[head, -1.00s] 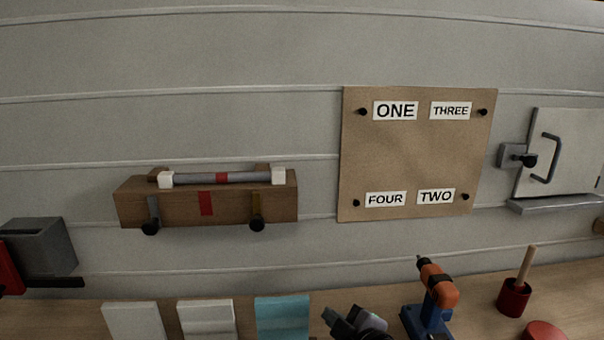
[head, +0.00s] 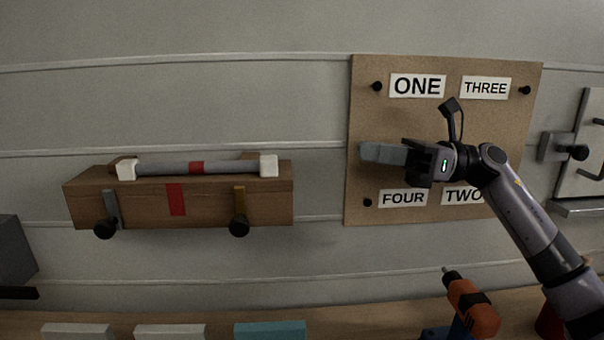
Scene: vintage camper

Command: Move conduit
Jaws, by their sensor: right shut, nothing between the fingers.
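The conduit (head: 225,167) is a grey rod with white end blocks and a red band at its middle. It lies level on top of a wooden wall block (head: 140,205) at the left. The block has a red mark on its front and two black-knobbed latches, one grey (head: 109,212) and one brass-coloured (head: 239,212). My right gripper (head: 368,153) is shut and empty, in front of the brown board, to the right of the conduit and apart from it. It points left. My left gripper is not in view.
The brown board (head: 420,125) carries labels ONE, THREE, FOUR and TWO, and black pegs. Below, the wooden counter (head: 360,318) holds an orange drill (head: 474,308) and white and teal blocks (head: 270,330). A cabinet door (head: 582,150) is at the right edge. The wall between block and board is clear.

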